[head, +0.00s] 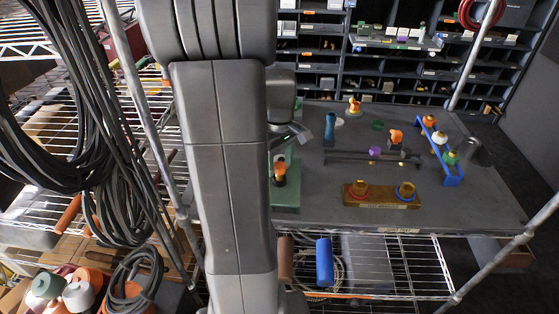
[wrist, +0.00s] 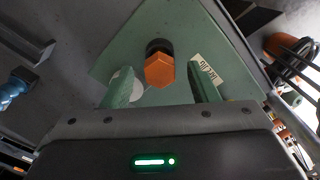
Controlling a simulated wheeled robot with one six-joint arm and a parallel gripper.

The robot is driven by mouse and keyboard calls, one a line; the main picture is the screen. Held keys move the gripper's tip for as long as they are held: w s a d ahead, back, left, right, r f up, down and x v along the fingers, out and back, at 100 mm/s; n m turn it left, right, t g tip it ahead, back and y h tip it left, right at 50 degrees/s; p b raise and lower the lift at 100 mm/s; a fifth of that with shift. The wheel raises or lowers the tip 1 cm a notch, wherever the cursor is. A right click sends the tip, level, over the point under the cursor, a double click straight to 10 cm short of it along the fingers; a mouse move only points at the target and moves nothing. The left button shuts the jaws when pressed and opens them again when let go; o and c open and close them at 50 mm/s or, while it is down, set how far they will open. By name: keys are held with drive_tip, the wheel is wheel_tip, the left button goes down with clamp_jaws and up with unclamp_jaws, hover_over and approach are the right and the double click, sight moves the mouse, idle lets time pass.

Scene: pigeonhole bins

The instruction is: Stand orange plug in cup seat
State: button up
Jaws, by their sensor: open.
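An orange plug (wrist: 160,70) with a hexagonal top and a dark lower part stands on a green board (wrist: 105,68). In the head view the orange-topped plug (head: 280,170) stands on the green board (head: 287,198), close beside my arm. My gripper (wrist: 162,84) is open, with its green fingers on either side of the plug in the picture. No contact shows. I cannot tell which piece is the cup seat.
A blue rack (head: 440,155) with coloured pieces stands at the right. A blue bottle-like piece (head: 330,127) stands behind the board. Pigeonhole bins (head: 400,65) line the back.

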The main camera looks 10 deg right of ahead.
wheel_tip(320, 180, up, 6)
drive_tip(key=p, duration=0.4)
drive_tip(key=shift+f, duration=0.1)
wheel_tip(320, 180, up, 14)
drive_tip(key=b, duration=0.1)
drive_tip(key=shift+f, duration=0.15)
drive_tip(key=shift+f, duration=0.1)
idle(0.4)
wheel_tip(320, 180, down, 16)
drive_tip(key=shift+r+b, duration=0.1)
drive_tip(key=shift+b, duration=0.25)
drive_tip(key=shift+f+b, duration=0.65)
drive_tip(key=shift+f, duration=0.2)
drive_tip(key=shift+s, duration=0.15)
